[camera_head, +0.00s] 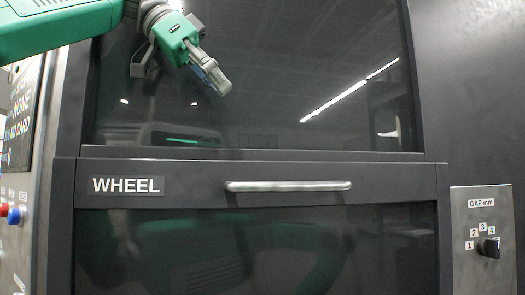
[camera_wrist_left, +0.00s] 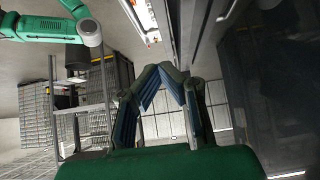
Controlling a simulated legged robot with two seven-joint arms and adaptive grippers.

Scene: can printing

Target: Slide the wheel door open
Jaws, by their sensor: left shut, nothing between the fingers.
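The wheel door (camera_head: 200,168) is a dark panel with a white "WHEEL" label at its left and dark glass below. Its silver bar handle (camera_head: 288,186) runs level across the middle of the door's top rail. My left gripper (camera_head: 222,86) is in front of the upper dark glass, above and to the left of the handle, apart from it. Its fingers are shut and empty, pointing down to the right. In the left wrist view the fingers (camera_wrist_left: 168,72) meet at their tips, with nothing between them. My right gripper is in neither view.
A fixed upper glass panel (camera_head: 270,90) sits above the door. A gap knob (camera_head: 489,247) is on a grey panel at the right. Red and blue buttons (camera_head: 14,215) are at the left edge. The space before the handle is clear. Wire shelving (camera_wrist_left: 100,105) shows in the left wrist view.

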